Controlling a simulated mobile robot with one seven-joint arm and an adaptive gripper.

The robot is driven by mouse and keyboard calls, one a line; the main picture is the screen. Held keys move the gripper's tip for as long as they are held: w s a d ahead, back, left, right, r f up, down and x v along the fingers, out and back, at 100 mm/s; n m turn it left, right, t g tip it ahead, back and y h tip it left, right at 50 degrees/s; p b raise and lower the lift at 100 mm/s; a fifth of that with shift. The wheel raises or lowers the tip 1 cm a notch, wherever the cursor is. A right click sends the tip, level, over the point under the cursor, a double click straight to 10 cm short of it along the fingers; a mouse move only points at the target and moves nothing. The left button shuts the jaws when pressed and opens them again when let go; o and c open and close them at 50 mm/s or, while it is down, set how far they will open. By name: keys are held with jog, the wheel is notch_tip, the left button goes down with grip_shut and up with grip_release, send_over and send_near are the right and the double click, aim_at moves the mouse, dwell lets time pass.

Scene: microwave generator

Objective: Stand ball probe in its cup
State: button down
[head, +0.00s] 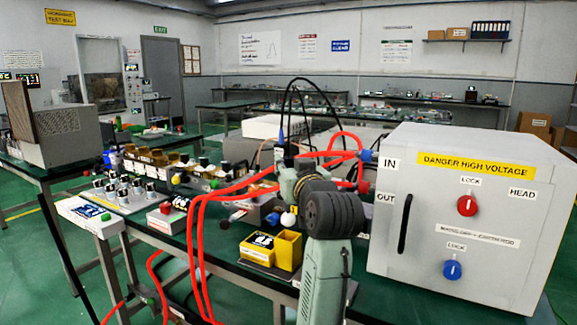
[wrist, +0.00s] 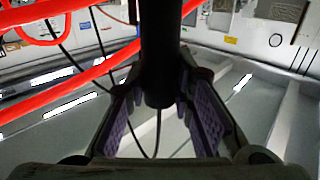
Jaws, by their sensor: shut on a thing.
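My gripper (wrist: 160,92) is shut on a thick black rod, which I take to be the ball probe (wrist: 160,45). The purple finger pads lie on either side of the rod, and its near end shows between them. The probe's ball is not clear in the wrist view. In the head view, my arm hides most of the gripper. A small white ball (head: 288,219) shows below my wrist; whether it belongs to the held rod I cannot tell.
Red hoses (head: 200,235) loop across the bench and also show in the wrist view (wrist: 70,80). A large grey high-voltage cabinet (head: 455,215) stands on the right. Several bottles and small boxes crowd the left bench. Black cables (head: 304,82) arch above my wrist.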

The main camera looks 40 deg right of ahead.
aim_at(289, 213)
jog(key=shift+f+b, duration=2.65)
jog(key=shift+f, duration=1.95)
jog(key=c, duration=1.3)
grip_release()
jog(key=v, duration=1.2)
jog(key=shift+f, duration=0.1)
